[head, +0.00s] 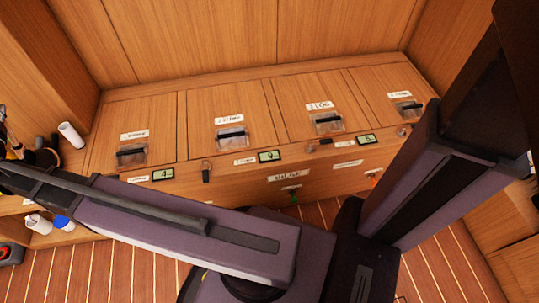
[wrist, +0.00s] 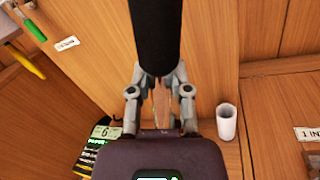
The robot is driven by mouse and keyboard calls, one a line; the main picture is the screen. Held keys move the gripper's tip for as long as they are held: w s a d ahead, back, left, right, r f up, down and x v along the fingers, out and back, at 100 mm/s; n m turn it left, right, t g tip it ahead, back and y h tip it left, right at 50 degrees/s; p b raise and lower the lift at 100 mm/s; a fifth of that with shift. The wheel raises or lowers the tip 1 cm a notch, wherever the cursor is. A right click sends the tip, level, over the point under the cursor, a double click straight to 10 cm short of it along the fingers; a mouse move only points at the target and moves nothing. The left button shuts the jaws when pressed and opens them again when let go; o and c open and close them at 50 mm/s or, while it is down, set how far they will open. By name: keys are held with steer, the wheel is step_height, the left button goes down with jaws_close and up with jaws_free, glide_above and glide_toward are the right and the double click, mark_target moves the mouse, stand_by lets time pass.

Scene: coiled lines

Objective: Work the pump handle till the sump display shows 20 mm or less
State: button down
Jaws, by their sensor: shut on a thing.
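In the wrist view my gripper (wrist: 158,80) is shut on a thick black bar (wrist: 157,32), which looks like the pump handle's grip. The bar runs up out of the picture and hides the fingertips. The pump body and handle pivot cannot be made out. A small display reading about 6 (wrist: 104,132) shows at the lower left, partly behind my wrist; I cannot tell if it is the sump display. In the head view my arm reaches out past the left edge, and the gripper cannot be made out there.
A white cylinder (wrist: 227,122) stands right of my gripper and shows in the head view (head: 71,134). Lidded lockers (head: 225,90) line the bench, with small green displays (head: 268,156) on its front. Wooden walls stand close behind. A green-handled item (wrist: 36,30) hangs at the upper left.

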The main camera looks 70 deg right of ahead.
steer(key=shift+w+a+f, duration=0.1)
steer(key=w+a+n, duration=0.1)
steer(key=w+a+n+p, duration=0.1)
steer(key=w, duration=0.2)
steer(key=shift+w+a+r+n+y+p, duration=0.1)
steer(key=shift+a+r+n+y+p, duration=0.2)
steer(key=shift+a+r+n+p, duration=0.1)
steer(key=shift+w+a+f+n, duration=0.1)
steer(key=shift+w+a+n, duration=0.45)
steer(key=shift+w, duration=0.25)
steer(key=shift+c, duration=2.4)
jaws_free()
steer(key=shift+w+f, duration=0.1)
steer(key=shift+f, duration=0.05)
